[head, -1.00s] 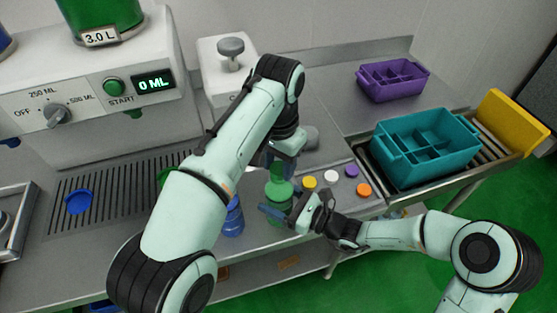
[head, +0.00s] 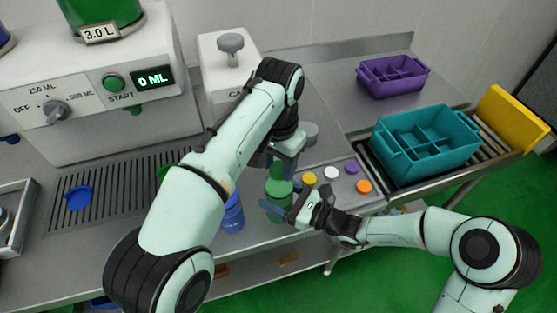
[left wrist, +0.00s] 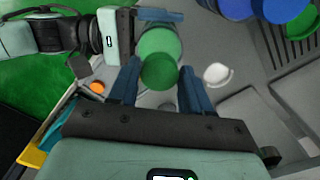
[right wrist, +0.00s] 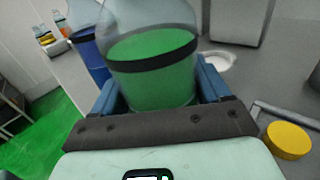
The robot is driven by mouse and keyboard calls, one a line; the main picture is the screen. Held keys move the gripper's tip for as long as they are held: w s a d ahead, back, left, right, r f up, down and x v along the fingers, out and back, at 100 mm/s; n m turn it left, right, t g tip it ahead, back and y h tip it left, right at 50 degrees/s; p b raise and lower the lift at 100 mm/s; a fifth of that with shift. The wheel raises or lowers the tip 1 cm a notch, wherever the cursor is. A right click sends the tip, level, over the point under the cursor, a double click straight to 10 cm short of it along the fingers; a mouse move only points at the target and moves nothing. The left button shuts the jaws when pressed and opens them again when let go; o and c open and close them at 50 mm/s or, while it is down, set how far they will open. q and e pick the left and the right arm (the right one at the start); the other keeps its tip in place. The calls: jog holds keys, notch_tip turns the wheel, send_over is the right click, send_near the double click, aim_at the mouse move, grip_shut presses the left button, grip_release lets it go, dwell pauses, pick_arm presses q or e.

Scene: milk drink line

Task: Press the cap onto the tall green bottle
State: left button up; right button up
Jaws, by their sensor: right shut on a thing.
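The tall green bottle (head: 279,190) stands upright on the steel counter. Its clear body with green contents and a black band fills the right wrist view (right wrist: 150,70). My right gripper (head: 288,208) is shut on its body from the side. A green cap (left wrist: 160,71) shows at the top of the bottle in the left wrist view. I cannot tell how firmly it is seated. My left gripper (left wrist: 159,88) is over the bottle with its fingers apart on both sides of the cap. In the head view the left arm partly hides the bottle's top.
A blue bottle (head: 232,214) stands close on the left. Loose yellow (head: 309,179), white (head: 331,174), purple (head: 351,167) and orange (head: 364,187) caps lie to the right. A teal crate (head: 455,160) and a purple crate (head: 393,88) are farther right. The filling machine (head: 60,140) is at left.

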pick_arm(q)
jog(key=o, duration=0.3)
jog(key=shift+r, duration=0.15)
jog(key=shift+r, duration=3.6)
pick_arm(e)
jog(key=o, duration=1.5)
pick_arm(q)
jog(key=shift+f, duration=0.3)
pick_arm(e)
jog(key=v, duration=1.3)
jog(key=shift+s+d, duration=0.15)
